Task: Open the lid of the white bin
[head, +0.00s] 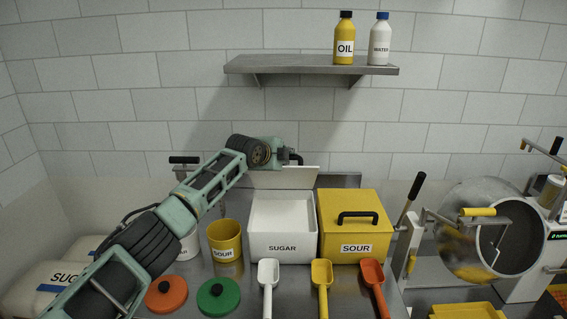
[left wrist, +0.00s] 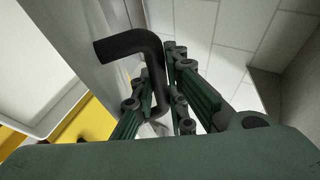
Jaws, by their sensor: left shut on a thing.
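The white bin (head: 283,247), labelled SUGAR, stands on the counter, and its open top shows the inside. Its white lid (head: 275,180) is raised and tilted up at the bin's back edge. My left gripper (head: 288,157) is behind and above the bin, its fingers shut around the lid's black handle (head: 298,159). The left wrist view shows the handle (left wrist: 135,45) between the green fingers (left wrist: 158,98), beside the lid's pale face. My right gripper is in neither view.
A yellow SOUR bin (head: 335,246) with its lid on stands directly right of the white bin. A yellow cup (head: 226,240) is to its left. Scoops (head: 322,275) lie in front. A shelf (head: 300,66) with OIL and WATER bottles hangs above. A metal drum (head: 480,230) is at right.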

